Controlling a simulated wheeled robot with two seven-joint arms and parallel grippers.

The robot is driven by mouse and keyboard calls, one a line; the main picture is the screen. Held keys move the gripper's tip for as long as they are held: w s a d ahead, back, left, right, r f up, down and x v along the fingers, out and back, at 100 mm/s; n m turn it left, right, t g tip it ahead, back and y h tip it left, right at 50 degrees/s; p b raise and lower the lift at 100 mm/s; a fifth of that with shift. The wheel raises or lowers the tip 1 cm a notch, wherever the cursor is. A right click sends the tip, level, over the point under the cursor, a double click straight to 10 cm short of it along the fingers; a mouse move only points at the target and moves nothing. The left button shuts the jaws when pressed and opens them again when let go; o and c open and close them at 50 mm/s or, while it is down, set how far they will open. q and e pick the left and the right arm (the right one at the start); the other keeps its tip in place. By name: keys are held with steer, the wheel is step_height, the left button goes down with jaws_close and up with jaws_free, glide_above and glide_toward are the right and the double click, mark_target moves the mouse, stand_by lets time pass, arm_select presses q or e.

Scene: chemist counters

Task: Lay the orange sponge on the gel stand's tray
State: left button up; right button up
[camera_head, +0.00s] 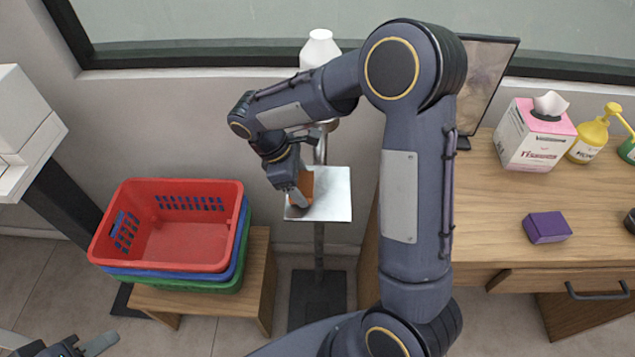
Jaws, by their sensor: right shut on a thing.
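The orange sponge (307,187) is partly hidden by my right gripper (299,196), which is shut on it. The sponge is at the left part of the gel stand's white tray (335,206), seeming upright or tilted. I cannot tell whether it touches the tray. The stand's pole runs down to a dark base (318,295) on the floor, and a white bottle (319,48) shows at its top. My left gripper (58,343) is at the bottom left, with its fingers spread apart, empty and away from the stand.
Stacked red, blue and green baskets (168,268) stand on a small wooden table (262,262) left of the stand. A wooden counter (480,215) at right holds a tissue box (533,138), a yellow pump bottle (588,140) and a purple block (547,227). My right arm crosses the middle.

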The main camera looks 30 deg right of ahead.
mark_target(323, 195)
steer(key=s+d, duration=0.2)
steer(key=d, duration=0.1)
steer(key=shift+s+d, duration=0.1)
steer(key=shift+d, duration=0.1)
steer(key=shift+a+f, duration=0.1)
steer(key=shift+f, duration=0.35)
steer(key=o, duration=1)
steer(key=shift+r+p, duration=0.25)
steer(key=shift+p, duration=0.2)
steer(key=v, duration=1.2)
steer(key=shift+f, duration=0.1)
